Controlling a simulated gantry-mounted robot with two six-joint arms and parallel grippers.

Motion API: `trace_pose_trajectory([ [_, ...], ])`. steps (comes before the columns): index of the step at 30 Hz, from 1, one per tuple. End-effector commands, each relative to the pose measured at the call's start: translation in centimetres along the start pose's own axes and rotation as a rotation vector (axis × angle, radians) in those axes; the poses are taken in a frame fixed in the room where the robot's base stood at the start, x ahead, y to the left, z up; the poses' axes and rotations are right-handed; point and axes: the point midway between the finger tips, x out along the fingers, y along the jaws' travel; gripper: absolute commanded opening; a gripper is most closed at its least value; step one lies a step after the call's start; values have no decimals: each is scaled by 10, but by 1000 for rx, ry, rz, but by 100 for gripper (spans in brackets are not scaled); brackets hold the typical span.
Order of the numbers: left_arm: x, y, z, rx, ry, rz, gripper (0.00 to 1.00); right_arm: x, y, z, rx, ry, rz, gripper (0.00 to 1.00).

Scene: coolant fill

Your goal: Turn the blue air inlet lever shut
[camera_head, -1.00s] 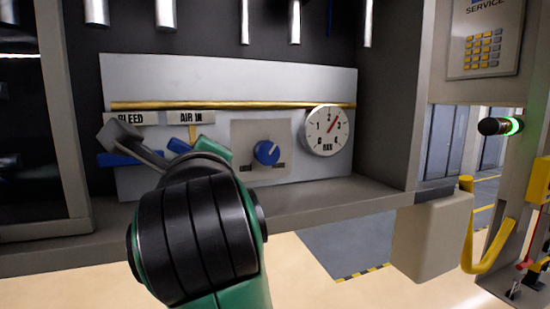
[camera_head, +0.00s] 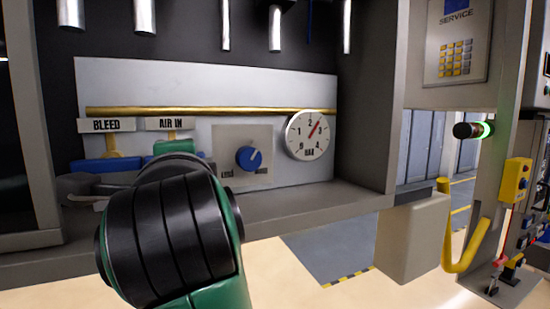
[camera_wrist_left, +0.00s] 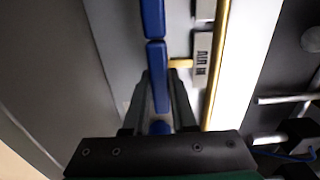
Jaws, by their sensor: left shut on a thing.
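The blue air inlet lever (camera_wrist_left: 160,85) is between the fingers of my left gripper (camera_wrist_left: 160,75) in the left wrist view, and the gripper is shut on it. The lever lies nearly parallel to the brass pipe, roughly in line with the blue bleed lever (camera_wrist_left: 152,20). Its yellow stem (camera_wrist_left: 180,63) runs towards the pipe near the AIR IN label (camera_wrist_left: 201,58). In the head view the AIR IN label (camera_head: 170,124) shows, but my arm hides most of the lever and the grip. My right gripper is in neither view.
The bleed lever (camera_head: 105,164) sits close on the left, under the BLEED label (camera_head: 106,125). The blue knob (camera_head: 249,158) and the round gauge (camera_head: 310,135) are to the right on the panel. A grey ledge (camera_head: 290,208) runs below, with a box (camera_head: 412,238) at right.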

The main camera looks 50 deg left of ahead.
Motion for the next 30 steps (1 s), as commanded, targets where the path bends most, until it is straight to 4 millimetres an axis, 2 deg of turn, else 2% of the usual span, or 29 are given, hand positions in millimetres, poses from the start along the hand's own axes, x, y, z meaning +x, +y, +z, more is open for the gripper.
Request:
trace_pose_trajectory([
  [10,-1,-2,1,-10,0,-4,0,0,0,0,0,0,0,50],
  [11,-1,-2,1,-10,0,-4,27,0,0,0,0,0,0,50],
  [15,0,-1,1,-8,0,-3,52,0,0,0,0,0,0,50],
  [16,0,-1,1,-7,0,-3,55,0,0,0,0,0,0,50],
  [25,-2,0,0,-5,1,-2,55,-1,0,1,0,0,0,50],
  [30,-24,2,-1,-7,6,-2,55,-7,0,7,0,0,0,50],
])
